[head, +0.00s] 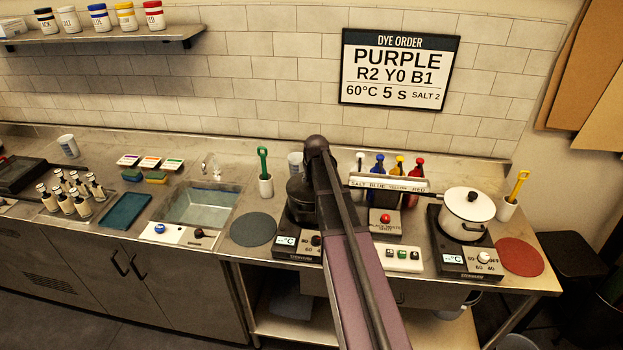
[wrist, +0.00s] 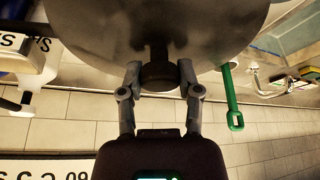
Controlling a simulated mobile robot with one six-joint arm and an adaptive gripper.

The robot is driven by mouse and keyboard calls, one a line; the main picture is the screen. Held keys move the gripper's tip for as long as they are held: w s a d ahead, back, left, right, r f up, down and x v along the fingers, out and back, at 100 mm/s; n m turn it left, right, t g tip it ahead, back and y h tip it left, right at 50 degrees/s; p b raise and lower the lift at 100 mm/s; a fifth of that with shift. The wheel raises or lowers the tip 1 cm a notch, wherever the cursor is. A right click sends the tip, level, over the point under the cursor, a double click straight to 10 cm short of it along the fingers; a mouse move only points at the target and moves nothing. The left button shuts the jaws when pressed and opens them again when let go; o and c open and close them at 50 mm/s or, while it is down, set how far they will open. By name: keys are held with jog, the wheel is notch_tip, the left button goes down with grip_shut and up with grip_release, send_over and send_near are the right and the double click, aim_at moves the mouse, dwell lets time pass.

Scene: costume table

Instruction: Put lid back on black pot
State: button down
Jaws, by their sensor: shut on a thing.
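The black pot (head: 298,206) stands on the left hotplate in the head view, largely hidden behind my arm. In the wrist view a dark, round lid (wrist: 100,25) fills the top of the picture. My gripper (wrist: 157,80) is shut on the lid's dark knob (wrist: 158,52), one finger on each side. My gripper's fingers are hidden behind my arm in the head view. I cannot tell whether the lid touches the pot's rim.
A white pot (head: 466,222) with its lid stands on the right hotplate. A green scoop (head: 263,163) stands in a white cup left of the black pot. Colored bottles (head: 416,168) stand behind a labelled rack right of my arm. A dark round mat (head: 253,229) lies clear at left.

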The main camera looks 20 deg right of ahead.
dwell(0.4)
jog(key=shift+c, duration=1)
grip_release()
jog(key=shift+o, duration=1)
jog(key=shift+w+r+p, duration=0.1)
jog(key=shift+r+p, duration=3.4)
